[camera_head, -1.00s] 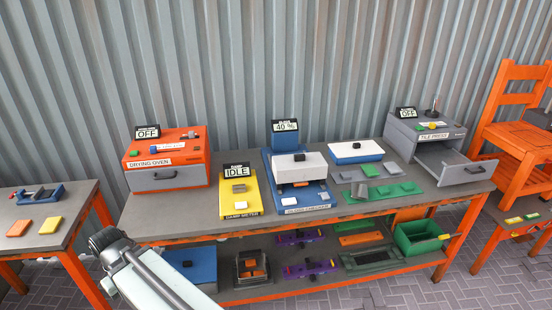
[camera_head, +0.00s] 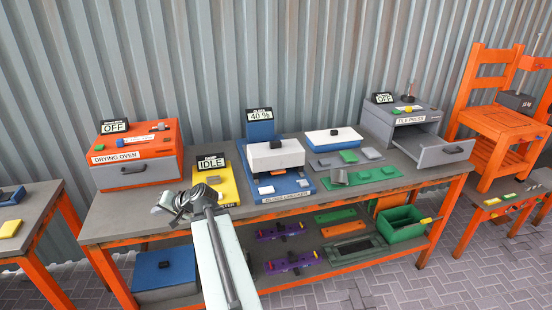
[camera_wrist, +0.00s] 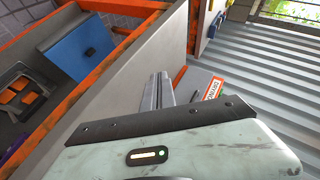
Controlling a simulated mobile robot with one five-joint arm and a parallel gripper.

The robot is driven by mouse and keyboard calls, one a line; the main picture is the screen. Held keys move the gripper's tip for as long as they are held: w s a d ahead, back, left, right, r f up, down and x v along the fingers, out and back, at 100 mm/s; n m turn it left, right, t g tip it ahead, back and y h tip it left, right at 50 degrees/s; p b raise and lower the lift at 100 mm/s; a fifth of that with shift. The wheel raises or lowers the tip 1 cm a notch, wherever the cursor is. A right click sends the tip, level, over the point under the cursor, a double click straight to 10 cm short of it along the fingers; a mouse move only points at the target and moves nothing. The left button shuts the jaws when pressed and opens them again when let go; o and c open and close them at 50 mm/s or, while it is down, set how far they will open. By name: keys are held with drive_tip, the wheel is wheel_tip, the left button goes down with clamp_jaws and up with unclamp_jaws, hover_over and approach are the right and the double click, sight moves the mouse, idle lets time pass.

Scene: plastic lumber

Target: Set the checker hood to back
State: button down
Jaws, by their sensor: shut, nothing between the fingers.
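The gloss checker is a blue base (camera_head: 257,131) with a "40 %" display (camera_head: 261,115) standing at its back. Its white hood (camera_head: 262,161), with a black knob (camera_head: 275,144) on top, sits over the middle of the base. A small grey tile and a light piece lie on the base in front of the hood. My gripper (camera_head: 158,209) is above the bench's front edge, left of the checker and clear of it. In the wrist view my gripper (camera_wrist: 158,88) is shut and empty, and the checker is not seen.
A yellow damp meter (camera_head: 228,187) reading IDLE stands between my gripper and the checker. The orange drying oven (camera_head: 160,148) is at left. A tile press (camera_head: 409,121) with its drawer open is at right, beyond a white-topped blue box (camera_head: 333,140) and several tiles.

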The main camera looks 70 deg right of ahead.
drive_tip(key=s+d+r+m+t+h+b, duration=0.1)
drive_tip(key=s+d+r+m+h, duration=0.2)
drive_tip(key=s+d, duration=0.5)
drive_tip(key=s+d+m+t+h+b, duration=0.1)
drive_tip(key=s+d+m+h, duration=0.25)
drive_tip(key=d, duration=0.85)
drive_tip(key=s+d+r+m+g+h+b, duration=0.1)
drive_tip(key=s+d+r+m+h, duration=0.1)
drive_tip(key=s+d+m+h, duration=0.2)
drive_tip(key=s+d+r+m+g+h+b, duration=0.1)
drive_tip(key=s+d+m+h, duration=0.3)
drive_tip(key=s+d, duration=0.6)
drive_tip(key=s+m, duration=0.1)
drive_tip(key=s, duration=0.6)
drive_tip(key=shift+s+d+r, duration=0.15)
drive_tip(key=shift+s+r, duration=0.15)
drive_tip(key=shift+r, duration=0.05)
